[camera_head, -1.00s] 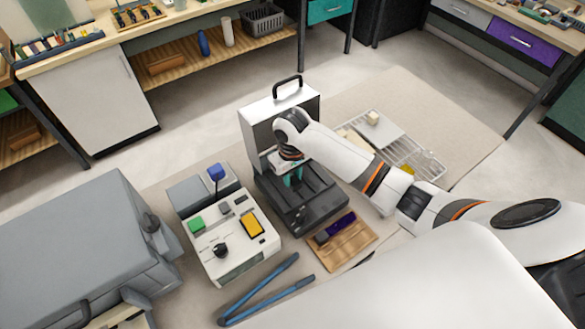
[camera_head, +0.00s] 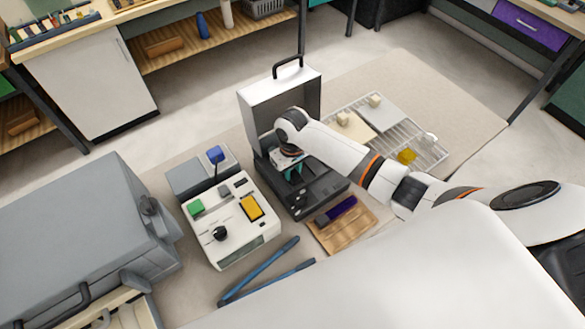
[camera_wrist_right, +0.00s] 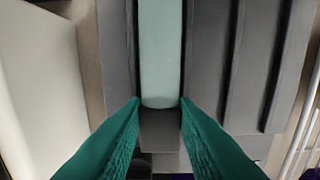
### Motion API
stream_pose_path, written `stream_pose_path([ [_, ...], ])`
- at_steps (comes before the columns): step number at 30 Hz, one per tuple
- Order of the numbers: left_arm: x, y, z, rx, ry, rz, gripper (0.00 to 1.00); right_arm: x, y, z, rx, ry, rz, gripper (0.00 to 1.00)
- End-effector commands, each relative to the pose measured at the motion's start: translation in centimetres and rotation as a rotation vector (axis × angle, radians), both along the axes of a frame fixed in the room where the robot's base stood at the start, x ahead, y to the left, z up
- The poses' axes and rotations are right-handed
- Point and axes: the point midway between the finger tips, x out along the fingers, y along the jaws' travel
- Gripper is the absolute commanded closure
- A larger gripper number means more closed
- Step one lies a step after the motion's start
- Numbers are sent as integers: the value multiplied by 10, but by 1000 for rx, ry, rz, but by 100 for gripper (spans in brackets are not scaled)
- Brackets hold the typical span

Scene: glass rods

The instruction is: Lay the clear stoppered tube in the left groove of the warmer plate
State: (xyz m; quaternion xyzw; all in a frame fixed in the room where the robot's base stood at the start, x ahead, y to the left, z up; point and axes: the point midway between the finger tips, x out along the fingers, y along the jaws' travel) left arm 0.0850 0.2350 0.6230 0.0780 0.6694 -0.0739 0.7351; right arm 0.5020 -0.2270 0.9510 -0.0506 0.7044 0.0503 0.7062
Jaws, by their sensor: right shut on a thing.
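The warmer plate (camera_head: 322,192) is a dark grooved block below an open white lid (camera_head: 283,98). My right gripper (camera_head: 293,173) is over its left-hand part, with green fingers. In the right wrist view the gripper (camera_wrist_right: 160,103) is shut on a pale, see-through tube (camera_wrist_right: 160,45), near the tube's lower end. The tube runs lengthwise along the leftmost groove in that view. Two further dark grooves of the plate (camera_wrist_right: 260,60) lie bare to its right. I cannot tell whether the tube touches the groove floor. Its stopper is out of view. My left gripper is not in view.
A white device (camera_head: 230,225) with green, yellow and black controls stands left of the plate. A wooden block with a purple piece (camera_head: 342,208) is in front. Blue tongs (camera_head: 262,270) lie near. A wire rack (camera_head: 425,145) stands right, behind my arm. A grey case (camera_head: 75,225) is left.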

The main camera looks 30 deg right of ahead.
Motion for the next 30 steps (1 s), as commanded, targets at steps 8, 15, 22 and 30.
stream_pose_path([
  [8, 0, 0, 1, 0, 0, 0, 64, 0, 0, -1, 1, 1, 0, 97],
  [15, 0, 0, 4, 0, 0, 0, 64, 0, 0, -4, 1, 0, 1, 97],
  [22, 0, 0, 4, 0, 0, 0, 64, 0, 0, -5, 1, 0, 1, 97],
  [30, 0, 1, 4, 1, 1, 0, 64, 0, 0, -5, 1, 0, 0, 49],
])
